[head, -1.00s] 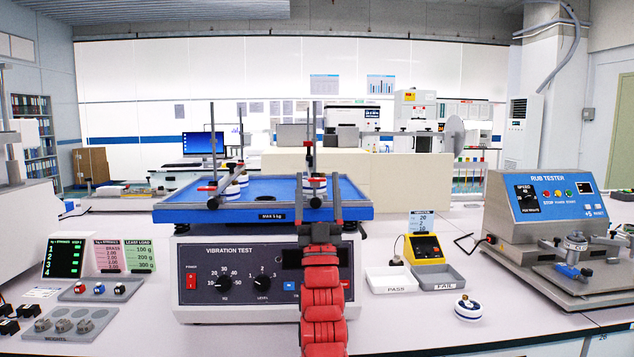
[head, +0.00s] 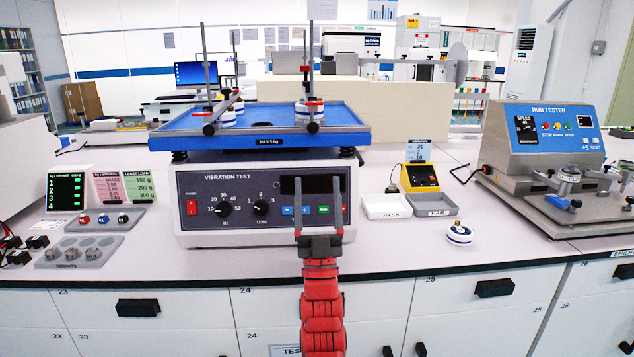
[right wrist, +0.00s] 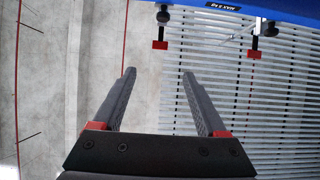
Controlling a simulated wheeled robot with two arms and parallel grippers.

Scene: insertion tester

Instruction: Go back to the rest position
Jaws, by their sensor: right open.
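My right gripper (head: 318,190) is open and empty in the head view. It is raised in front of the vibration tester's (head: 262,202) panel, at the end of my red arm. In the right wrist view its two dark fingers (right wrist: 158,92) are apart with nothing between them. The tester's blue platform (head: 262,117) carries white and blue round pieces (head: 312,108) under clamp rods. The platform's edge also shows at the top of the right wrist view (right wrist: 270,10). My left gripper does not show.
A white and blue round piece (head: 459,235) sits on the bench right of the tester. Pass (head: 386,207) and fail (head: 434,206) trays lie behind it. The rub tester (head: 545,160) stands at right. A grey weight tray (head: 80,251) is at left. Cabinet drawers (head: 120,318) front the bench.

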